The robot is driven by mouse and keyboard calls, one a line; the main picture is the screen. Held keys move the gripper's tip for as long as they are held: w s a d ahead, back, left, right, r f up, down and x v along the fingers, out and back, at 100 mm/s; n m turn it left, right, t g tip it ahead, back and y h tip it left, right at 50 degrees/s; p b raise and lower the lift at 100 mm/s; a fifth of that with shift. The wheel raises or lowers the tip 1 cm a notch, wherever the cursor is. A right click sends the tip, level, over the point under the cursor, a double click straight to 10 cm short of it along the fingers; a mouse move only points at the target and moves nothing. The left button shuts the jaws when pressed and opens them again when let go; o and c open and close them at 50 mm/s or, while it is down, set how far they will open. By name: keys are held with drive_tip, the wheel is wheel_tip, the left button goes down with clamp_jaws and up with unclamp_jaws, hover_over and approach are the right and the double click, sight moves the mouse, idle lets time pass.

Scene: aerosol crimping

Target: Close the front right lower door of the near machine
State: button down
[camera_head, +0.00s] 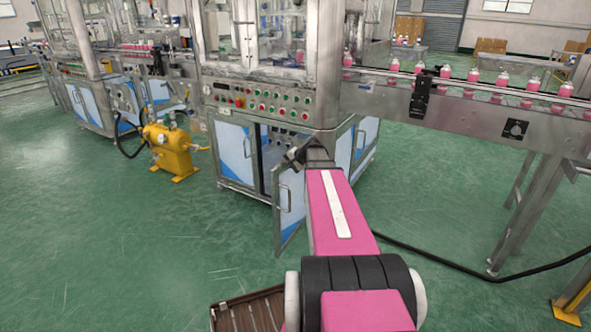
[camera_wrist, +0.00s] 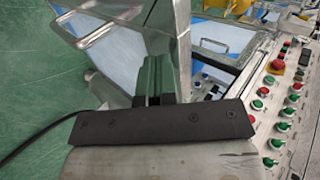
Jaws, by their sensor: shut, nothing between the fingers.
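The near machine (camera_head: 265,108) has a steel control panel above its lower doors. Its front right lower door (camera_head: 290,212), a steel frame with a bar handle, stands open and swung out toward me, partly hidden by my arm. The dark cabinet opening shows behind it. My gripper (camera_head: 294,156) is at the upper edge of this door, just below the control panel. In the wrist view, my gripper's fingers (camera_wrist: 158,78) are together and empty, close to steel door framing. I cannot tell whether they touch the door.
The front left lower door (camera_head: 235,153) is shut. A yellow pump unit (camera_head: 171,150) stands on the floor at left. A conveyor (camera_head: 470,105) with pink cans runs off to the right. A black cable (camera_head: 450,265) crosses the floor.

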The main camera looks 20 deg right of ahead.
drive_tip(key=w+a+m+t+h, duration=0.1)
drive_tip(key=w+a+m+h, duration=0.3)
drive_tip(key=w, duration=0.8)
drive_tip(key=w+a+m+t, duration=0.1)
drive_tip(key=w+a, duration=0.5)
drive_tip(key=w, duration=0.5)
drive_tip(key=w+d+m+h, duration=0.1)
drive_tip(key=w+d, duration=0.3)
drive_tip(key=w, duration=0.7)
drive_tip(key=w+d+m+h, duration=0.2)
drive_tip(key=w+d+m, duration=0.1)
drive_tip(key=w, duration=0.9)
drive_tip(key=shift+d, duration=0.85)
drive_tip(key=shift+s, duration=0.1)
